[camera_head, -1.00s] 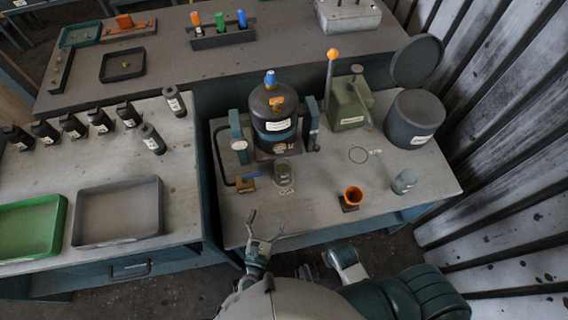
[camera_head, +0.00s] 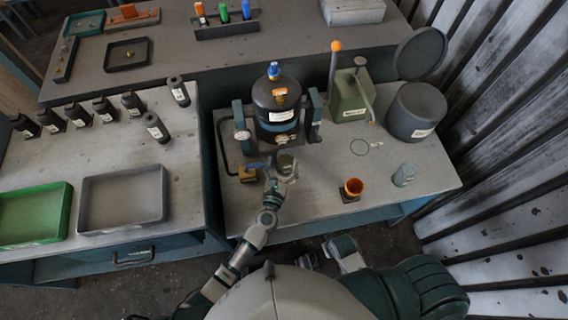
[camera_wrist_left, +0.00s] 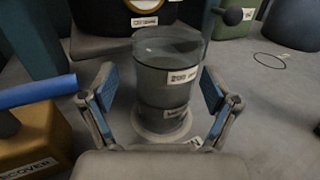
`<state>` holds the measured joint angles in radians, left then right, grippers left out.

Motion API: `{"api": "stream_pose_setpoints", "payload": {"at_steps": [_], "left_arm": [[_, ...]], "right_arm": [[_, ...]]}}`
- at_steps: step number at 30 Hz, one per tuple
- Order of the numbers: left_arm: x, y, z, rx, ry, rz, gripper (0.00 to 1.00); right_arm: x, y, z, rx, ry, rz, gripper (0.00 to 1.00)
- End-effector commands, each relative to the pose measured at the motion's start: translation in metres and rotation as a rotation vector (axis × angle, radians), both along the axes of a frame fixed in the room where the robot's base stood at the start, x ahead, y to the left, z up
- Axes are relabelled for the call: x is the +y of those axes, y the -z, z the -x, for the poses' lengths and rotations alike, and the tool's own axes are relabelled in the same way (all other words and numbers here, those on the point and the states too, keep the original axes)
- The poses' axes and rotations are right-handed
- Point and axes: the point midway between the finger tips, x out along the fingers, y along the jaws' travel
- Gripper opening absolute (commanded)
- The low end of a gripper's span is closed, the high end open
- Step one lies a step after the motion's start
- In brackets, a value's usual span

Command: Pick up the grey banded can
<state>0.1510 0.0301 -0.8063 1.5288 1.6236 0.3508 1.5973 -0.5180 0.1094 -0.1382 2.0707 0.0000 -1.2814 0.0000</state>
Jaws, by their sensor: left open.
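A grey can (camera_head: 285,163) with a dark band and pale labels stands upright on the right-hand bench. In the left wrist view this can (camera_wrist_left: 167,80) stands on a pale round base, and its upper part looks see-through. My left gripper (camera_head: 281,178) is open, with its fingers (camera_wrist_left: 158,95) on either side of the can's near side. Gaps show between the fingers and the can. My right gripper is not in view.
A black canister (camera_head: 275,105) in a blue frame stands just behind the can. A brass block with a blue handle (camera_head: 248,174) is close on the left. The bench between the cup and right can is clear.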

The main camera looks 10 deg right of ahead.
Motion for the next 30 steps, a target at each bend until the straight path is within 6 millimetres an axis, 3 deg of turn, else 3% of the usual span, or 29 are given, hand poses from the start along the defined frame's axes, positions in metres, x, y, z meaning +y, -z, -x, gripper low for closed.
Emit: {"api": "stream_pose_setpoints", "payload": {"at_steps": [10, 18, 19, 30], "left_arm": [[-0.0048, -0.0003, -0.0090, 0.000, 0.000, 0.000, 0.88], [-0.0034, -0.0003, -0.0090, 0.000, 0.000, 0.001, 0.20], [-0.0035, -0.0003, -0.0090, 0.000, 0.000, 0.001, 0.17], [-0.0048, -0.0037, -0.0090, -0.002, 0.000, 0.001, 0.17]], "right_arm": [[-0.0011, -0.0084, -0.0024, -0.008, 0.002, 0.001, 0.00], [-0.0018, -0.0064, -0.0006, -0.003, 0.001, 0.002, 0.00], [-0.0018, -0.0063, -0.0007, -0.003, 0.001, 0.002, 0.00], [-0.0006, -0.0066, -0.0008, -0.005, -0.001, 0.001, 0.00]]}}
